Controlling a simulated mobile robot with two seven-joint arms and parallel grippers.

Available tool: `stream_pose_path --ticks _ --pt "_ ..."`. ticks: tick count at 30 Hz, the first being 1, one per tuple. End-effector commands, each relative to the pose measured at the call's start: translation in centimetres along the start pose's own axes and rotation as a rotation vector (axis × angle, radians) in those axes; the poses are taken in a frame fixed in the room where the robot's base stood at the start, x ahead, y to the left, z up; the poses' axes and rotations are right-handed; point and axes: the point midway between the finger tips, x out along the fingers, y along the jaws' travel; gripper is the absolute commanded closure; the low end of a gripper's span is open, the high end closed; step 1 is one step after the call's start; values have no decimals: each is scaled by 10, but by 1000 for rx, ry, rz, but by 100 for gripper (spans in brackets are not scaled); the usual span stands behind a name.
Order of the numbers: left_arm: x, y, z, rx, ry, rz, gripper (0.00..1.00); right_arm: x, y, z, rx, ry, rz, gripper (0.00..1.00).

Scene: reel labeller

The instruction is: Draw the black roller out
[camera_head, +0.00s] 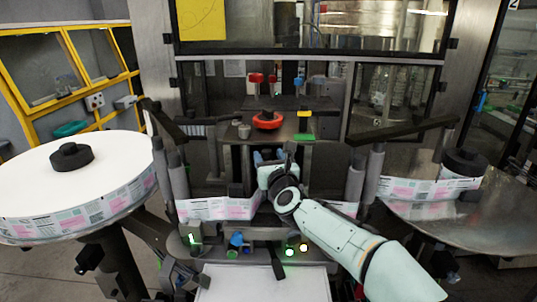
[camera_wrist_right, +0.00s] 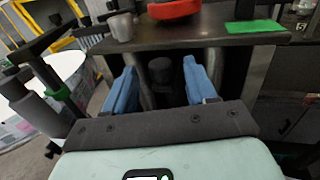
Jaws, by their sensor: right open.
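A dark cylinder, which looks like the black roller (camera_wrist_right: 161,72), stands under the machine's shelf in the right wrist view. My right gripper (camera_wrist_right: 160,82) is open, with its blue fingers to either side of the roller; I cannot tell whether they touch it. In the head view my right gripper (camera_head: 271,157) reaches into the middle of the labeller, below the shelf. Its hand and wrist hide most of what lies behind, and I cannot make out the roller there. My left gripper is not in view.
A shelf (camera_wrist_right: 215,37) with a red-orange disc (camera_head: 267,120) and a green block (camera_head: 304,137) overhangs the gripper. Grey rollers (camera_head: 178,178) stand at both sides. A large label reel (camera_head: 120,160) is at left, a metal disc (camera_head: 480,225) at right.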

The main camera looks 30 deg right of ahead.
Motion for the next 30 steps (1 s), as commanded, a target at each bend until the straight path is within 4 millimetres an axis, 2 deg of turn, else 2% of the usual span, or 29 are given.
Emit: stream_pose_path --ticks 4,13,14,18,19,25,30 --pt "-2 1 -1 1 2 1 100 11 0 0 -2 0 -1 44" --pt "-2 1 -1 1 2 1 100 13 0 -1 -1 1 0 44" --pt "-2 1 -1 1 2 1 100 13 0 -1 -1 1 0 47" --pt "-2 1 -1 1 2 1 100 13 0 -1 0 1 0 92" --pt "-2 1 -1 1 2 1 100 13 0 -1 -1 1 0 100" --pt "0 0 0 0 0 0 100 6 1 0 2 -1 2 100" --pt "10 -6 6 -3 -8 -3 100 -23 10 -3 6 1 5 100"
